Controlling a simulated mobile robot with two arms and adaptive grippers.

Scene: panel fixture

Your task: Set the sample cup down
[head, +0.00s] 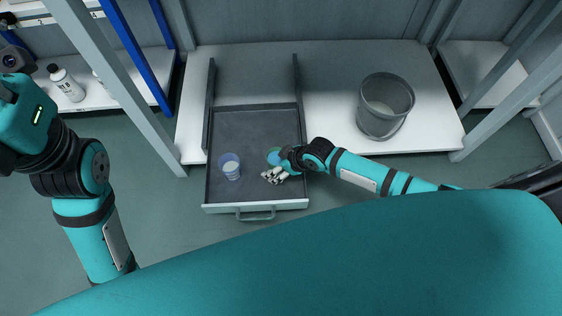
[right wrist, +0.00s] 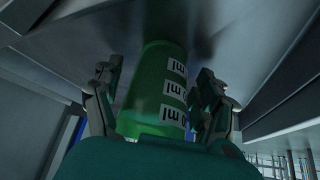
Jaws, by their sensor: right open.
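A sample cup with green contents (head: 273,155) is in the open drawer (head: 240,123), near its right side, partly hidden by my right gripper. In the right wrist view the green cup (right wrist: 152,92), with white "ml" labels, is between the two fingers. My right gripper (head: 275,175) is open around it, and it shows in the right wrist view (right wrist: 160,105). Whether the cup touches the drawer floor is hard to tell. A second, clear bluish cup (head: 230,167) stands in the drawer to the left. My left arm shows at the left, but its fingers are not visible.
The drawer has a handle (head: 256,213) at its front. A grey bucket (head: 384,105) stands on the white shelf (head: 330,75) to the right. White bottles (head: 67,85) stand on the left shelf. Grey and blue posts frame the shelves. The drawer's back half is clear.

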